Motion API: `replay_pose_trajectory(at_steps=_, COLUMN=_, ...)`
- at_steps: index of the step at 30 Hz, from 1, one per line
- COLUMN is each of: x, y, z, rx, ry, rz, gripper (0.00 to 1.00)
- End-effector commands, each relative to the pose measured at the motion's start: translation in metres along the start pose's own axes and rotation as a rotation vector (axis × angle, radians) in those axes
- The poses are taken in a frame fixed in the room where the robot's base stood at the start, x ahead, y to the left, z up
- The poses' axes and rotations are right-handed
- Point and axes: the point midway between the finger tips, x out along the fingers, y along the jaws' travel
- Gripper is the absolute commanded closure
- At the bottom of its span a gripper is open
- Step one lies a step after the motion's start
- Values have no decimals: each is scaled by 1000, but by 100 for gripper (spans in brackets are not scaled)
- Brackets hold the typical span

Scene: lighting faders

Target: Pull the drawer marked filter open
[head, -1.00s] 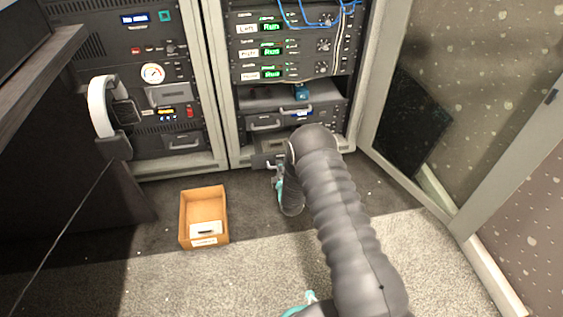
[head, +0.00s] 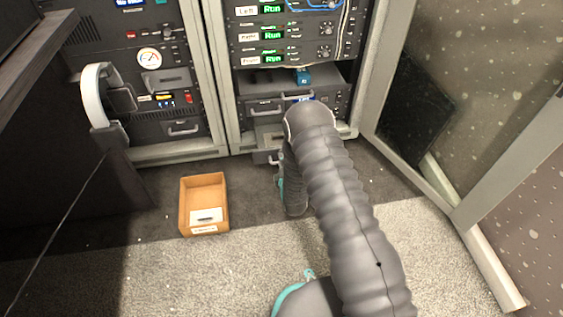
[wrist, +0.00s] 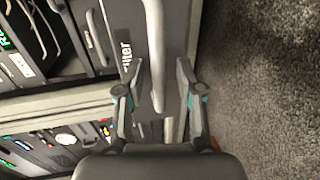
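The filter drawer (head: 268,138) is at the bottom of the right rack and stands partly out. My gripper (wrist: 160,65) is open, one finger on each side of the handle, with visible gaps. In the head view my gripper is mostly hidden behind my arm.
A tan open box (head: 183,212) with a white labelled piece inside lies on the floor, left of my arm. A headphone set (head: 97,100) hangs at the desk on the left. A glass door (head: 470,120) stands open on the right. The carpet between is clear.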

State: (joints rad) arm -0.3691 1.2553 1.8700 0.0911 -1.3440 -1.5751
Motion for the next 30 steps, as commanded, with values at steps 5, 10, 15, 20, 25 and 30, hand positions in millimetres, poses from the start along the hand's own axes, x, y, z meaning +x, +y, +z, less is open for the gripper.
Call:
replay_pose_trajectory(at_steps=5, x=-1, y=1, z=0, rx=0, ry=0, rz=1, gripper=63)
replay_pose_trajectory(at_steps=10, x=-14, y=0, z=-1, rx=0, ry=1, rz=-1, gripper=63)
replay_pose_trajectory(at_steps=15, x=-45, y=0, z=-2, rx=0, ry=2, rz=-2, gripper=63)
replay_pose_trajectory(at_steps=20, x=-77, y=0, z=-2, rx=-1, ry=2, rz=-1, gripper=63)
replay_pose_trajectory(at_steps=25, x=-104, y=0, z=-2, rx=-1, ry=2, rz=-2, gripper=63)
replay_pose_trajectory(at_steps=30, x=-117, y=0, z=-2, rx=0, ry=2, rz=0, gripper=63)
